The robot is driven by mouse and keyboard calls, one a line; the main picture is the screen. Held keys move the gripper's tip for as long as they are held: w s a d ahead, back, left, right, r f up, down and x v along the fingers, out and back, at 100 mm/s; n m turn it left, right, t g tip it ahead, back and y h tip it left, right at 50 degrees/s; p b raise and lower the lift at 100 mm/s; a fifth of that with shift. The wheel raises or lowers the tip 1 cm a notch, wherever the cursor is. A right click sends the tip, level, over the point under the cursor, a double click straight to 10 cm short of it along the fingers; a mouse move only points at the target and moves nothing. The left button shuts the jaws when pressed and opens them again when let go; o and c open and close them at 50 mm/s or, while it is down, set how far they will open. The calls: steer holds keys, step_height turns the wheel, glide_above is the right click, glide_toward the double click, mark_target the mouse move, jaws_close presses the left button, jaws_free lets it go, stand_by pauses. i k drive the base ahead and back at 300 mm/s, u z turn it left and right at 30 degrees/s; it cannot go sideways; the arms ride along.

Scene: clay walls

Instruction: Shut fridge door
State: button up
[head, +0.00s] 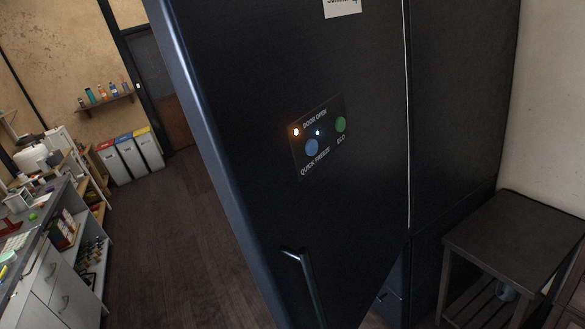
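The dark fridge door (270,215) fills the middle of the head view, tilted in the picture. Its panel carries a lit orange light by the words "DOOR OPEN", a blue "QUICK FREEZE" button and a green "ECO" button. A bar handle (306,285) is low on the door, cut off by the bottom edge. A thin bright line runs down the door's right edge, beside the dark fridge body (455,120). The width of any gap there is hard to tell. My gripper is not in view.
A dark side table (515,240) stands at right beside the fridge. At left are a cluttered counter (60,275), several bins (130,155) and a wall shelf of bottles (105,101). The wooden floor (165,240) between counter and fridge is clear.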

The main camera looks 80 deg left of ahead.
mark_target(319, 236)
steer(key=u, duration=1.25)
steer(key=k, duration=0.55)
steer(key=u, duration=0.1)
steer(key=i, duration=0.55)
steer(key=z, duration=0.1)
